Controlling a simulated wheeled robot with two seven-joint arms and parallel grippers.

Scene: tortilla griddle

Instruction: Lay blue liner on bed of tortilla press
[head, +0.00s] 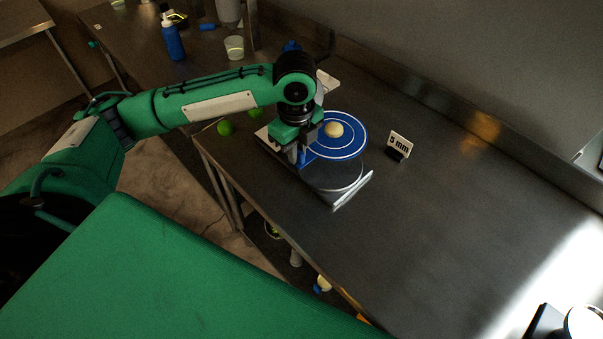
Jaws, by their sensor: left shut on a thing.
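The blue liner (350,147) is a round blue disc with white rings. A pale dough ball (334,129) appears to rest on it. My left gripper (300,158) points down at the liner's left edge and is shut on it. The tortilla press (354,192) stands on the metal table, with a pale base and a dark round bed (335,176). The liner overlaps the back part of the bed in the picture; I cannot tell whether it touches the bed. My gripper and wrist hide the press's left part. My right gripper is out of view.
A "5 mm" card (400,142) stands right of the press. Green round items (225,127) lie left of the press. A blue bottle (174,42) and a cup (234,48) stand further back.

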